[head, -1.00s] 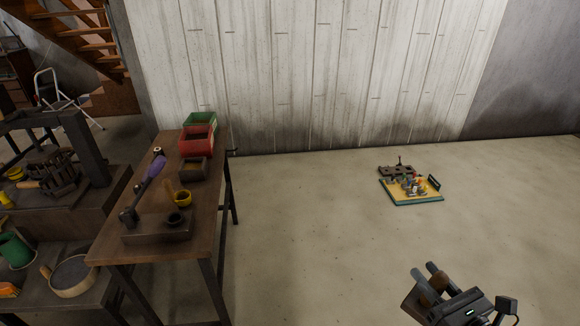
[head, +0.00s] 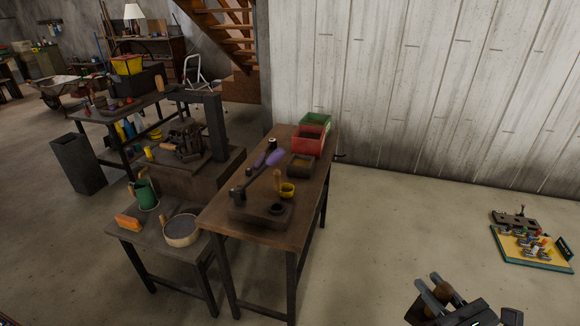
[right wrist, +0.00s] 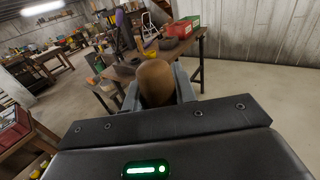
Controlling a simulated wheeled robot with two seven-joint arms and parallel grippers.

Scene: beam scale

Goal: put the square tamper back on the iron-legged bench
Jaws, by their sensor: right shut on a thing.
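My right gripper (head: 432,288) is at the bottom right of the head view, above bare floor. It is shut on a brown, round-ended wooden handle (right wrist: 157,82), which fills the space between the fingers in the right wrist view. I take this as the tamper's handle; its square end is hidden. The wooden-topped bench with dark metal legs (head: 312,190) stands left of the gripper, apart from it. My left gripper is not in view.
A coloured board (head: 535,248) lies on the floor at right. Floor between is clear.

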